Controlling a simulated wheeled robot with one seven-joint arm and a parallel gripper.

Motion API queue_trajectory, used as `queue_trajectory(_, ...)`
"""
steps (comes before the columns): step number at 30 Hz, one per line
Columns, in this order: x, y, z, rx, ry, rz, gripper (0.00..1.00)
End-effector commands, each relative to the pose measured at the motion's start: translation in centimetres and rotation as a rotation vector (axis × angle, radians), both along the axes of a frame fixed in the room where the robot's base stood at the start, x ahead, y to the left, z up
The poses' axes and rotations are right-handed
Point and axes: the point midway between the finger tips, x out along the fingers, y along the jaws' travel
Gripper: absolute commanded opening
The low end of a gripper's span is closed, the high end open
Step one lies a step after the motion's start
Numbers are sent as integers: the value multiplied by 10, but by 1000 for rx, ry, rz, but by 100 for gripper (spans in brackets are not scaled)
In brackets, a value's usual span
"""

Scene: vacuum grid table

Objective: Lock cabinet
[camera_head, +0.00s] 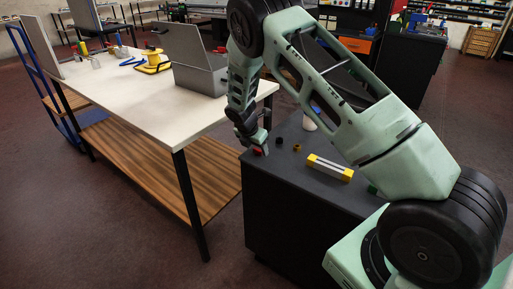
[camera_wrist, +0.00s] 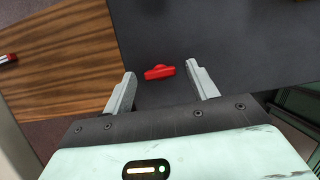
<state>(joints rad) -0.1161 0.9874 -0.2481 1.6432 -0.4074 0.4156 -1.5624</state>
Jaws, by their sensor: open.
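The dark grey cabinet (camera_head: 262,200) stands right of the white table. A small red piece (camera_wrist: 158,72), shaped like a lock handle or knob, lies on its dark surface near an edge in the wrist view. It also shows at the cabinet's top left corner in the head view (camera_head: 258,150). My gripper (camera_wrist: 161,69) is open and empty, with one finger on either side of the red piece and a gap to each. In the head view my gripper (camera_head: 256,137) hangs just above that corner. I cannot tell whether the lock is turned.
On the cabinet top are a yellow-ended silver block (camera_head: 330,168), small dark and orange pieces (camera_head: 297,147) and a white bottle (camera_head: 309,120). The white table (camera_head: 150,100) holds a grey box (camera_head: 200,78) and tools. Its wooden shelf (camera_head: 165,165) is close to the cabinet's left side.

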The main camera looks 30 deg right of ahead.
Motion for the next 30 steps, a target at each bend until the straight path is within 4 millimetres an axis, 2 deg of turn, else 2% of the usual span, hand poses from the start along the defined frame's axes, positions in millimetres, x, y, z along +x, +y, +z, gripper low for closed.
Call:
queue_trajectory(10, 1, -2, -4, 0, -1, 0, 58)
queue_trajectory(11, 1, -2, -4, 0, -1, 0, 55)
queue_trajectory(15, 1, -2, -4, 0, -1, 0, 16)
queue_trajectory(16, 1, -2, -4, 0, -1, 0, 13)
queue_trajectory(25, 1, -1, -4, 0, 1, -23, 14)
queue_trajectory(30, 2, -1, -4, 0, 0, -94, 14)
